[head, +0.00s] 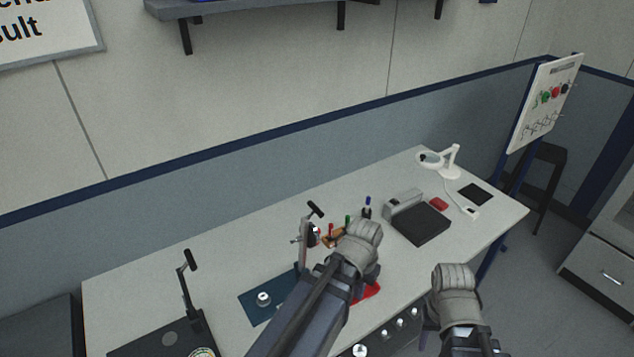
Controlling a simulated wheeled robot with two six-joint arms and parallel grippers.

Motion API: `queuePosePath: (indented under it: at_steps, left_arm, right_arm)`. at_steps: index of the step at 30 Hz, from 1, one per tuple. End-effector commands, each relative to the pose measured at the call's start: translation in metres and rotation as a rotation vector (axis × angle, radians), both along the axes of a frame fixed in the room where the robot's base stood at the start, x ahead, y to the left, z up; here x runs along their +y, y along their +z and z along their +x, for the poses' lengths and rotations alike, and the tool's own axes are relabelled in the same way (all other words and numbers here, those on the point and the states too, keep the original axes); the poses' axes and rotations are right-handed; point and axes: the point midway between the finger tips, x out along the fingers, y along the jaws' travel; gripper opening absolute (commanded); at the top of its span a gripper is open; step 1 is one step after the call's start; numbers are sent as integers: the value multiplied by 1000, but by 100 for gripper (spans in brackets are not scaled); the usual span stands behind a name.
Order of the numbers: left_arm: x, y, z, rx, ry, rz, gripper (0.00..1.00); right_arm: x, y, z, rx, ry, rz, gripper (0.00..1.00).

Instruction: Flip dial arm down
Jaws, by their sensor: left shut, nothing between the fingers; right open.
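An upright stand (304,247) with a dark handle at its top and small clamped parts rises at the back of the blue mat (256,309). A second upright lever (186,283) with a black handle stands on a black base (174,336) at the left; part of a round dial (203,352) shows there. I cannot tell which of them is the dial arm. My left gripper (363,234) is shut and empty, to the right of the stand and apart from the left lever. My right gripper (454,277) is open and empty beyond the table's front edge. Both fingertips are hard to make out.
A small metal part (263,298) sits on the blue mat. A red item (368,292) is partly hidden by my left arm. A black-topped device (419,222), a red box (439,204) and a white magnifier lamp (450,163) stand further right. The table's back left is clear.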

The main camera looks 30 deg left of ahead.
Motion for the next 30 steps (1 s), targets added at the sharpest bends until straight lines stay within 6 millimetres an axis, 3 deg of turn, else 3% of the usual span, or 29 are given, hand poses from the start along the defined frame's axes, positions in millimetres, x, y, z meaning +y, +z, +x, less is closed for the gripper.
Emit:
queuePosePath:
  at_steps: [1, 5, 9, 15, 21, 25, 30]
  left_arm:
    - [6, 28, 5, -7, 4, -14, 0]
    - [24, 63, 21, -40, -7, -64, 0]
    - [57, 99, 52, -128, -68, -156, 0]
    - [116, 123, 98, -339, -211, -257, 0]
    - [175, 144, 127, -553, -324, -263, 0]
    - [202, 155, 136, -643, -367, -244, 0]
    - [217, 161, 140, -697, -393, -226, 0]
  right_arm:
    - [0, 28, 0, 0, -1, 0, 50]
    - [0, 61, 0, 1, -3, 1, 50]
    - [0, 92, 0, 1, -5, 1, 50]
    - [0, 99, 0, 1, -6, 0, 50]
    - [0, 98, 0, 1, -6, 0, 50]
    - [0, 98, 0, 1, -6, 0, 50]
    - [0, 98, 0, 1, -6, 0, 50]
